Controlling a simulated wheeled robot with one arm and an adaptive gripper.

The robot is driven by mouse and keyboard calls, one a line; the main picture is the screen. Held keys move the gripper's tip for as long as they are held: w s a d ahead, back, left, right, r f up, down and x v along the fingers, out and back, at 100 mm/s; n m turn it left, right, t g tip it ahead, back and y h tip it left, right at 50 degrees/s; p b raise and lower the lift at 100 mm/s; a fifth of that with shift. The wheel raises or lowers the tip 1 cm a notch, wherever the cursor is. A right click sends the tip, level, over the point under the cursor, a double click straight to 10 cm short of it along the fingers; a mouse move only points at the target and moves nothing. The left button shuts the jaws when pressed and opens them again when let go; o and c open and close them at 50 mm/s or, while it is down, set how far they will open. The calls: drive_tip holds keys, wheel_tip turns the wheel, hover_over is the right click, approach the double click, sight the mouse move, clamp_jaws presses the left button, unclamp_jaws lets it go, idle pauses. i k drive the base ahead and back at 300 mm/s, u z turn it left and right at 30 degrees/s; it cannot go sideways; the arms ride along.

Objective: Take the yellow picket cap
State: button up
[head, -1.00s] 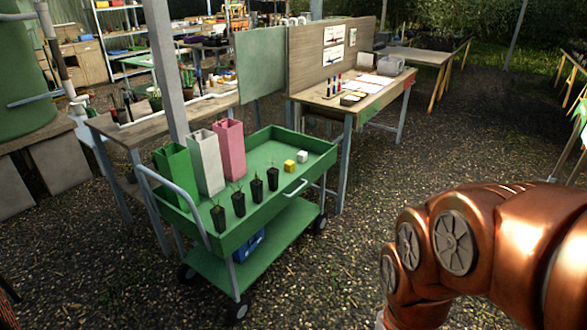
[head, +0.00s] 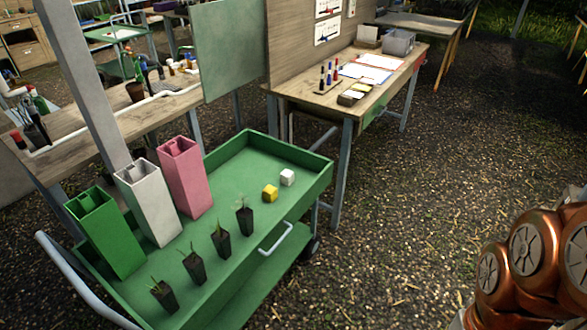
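A small yellow block (head: 270,193), which looks like the yellow picket cap, sits on the top tray of the green cart (head: 318,180), toward its right end. A similar white block (head: 287,177) sits just behind and to the right of it, apart from it. My copper-coloured arm shows at the lower right, well away from the cart. My gripper is outside the picture.
Tall green (head: 105,232), white (head: 148,203) and pink (head: 184,177) containers stand along the cart's back left. Several black seedling pots (head: 222,243) line its front. A metal post (head: 82,85) and wooden workbench (head: 350,105) stand behind. Gravel at right is clear.

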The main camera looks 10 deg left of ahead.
sight(270, 193)
drive_tip(key=u, duration=0.3)
drive_tip(key=i, duration=1.05)
drive_tip(key=u, duration=1.4)
drive_tip(key=i, duration=0.7)
drive_tip(key=u, duration=0.7)
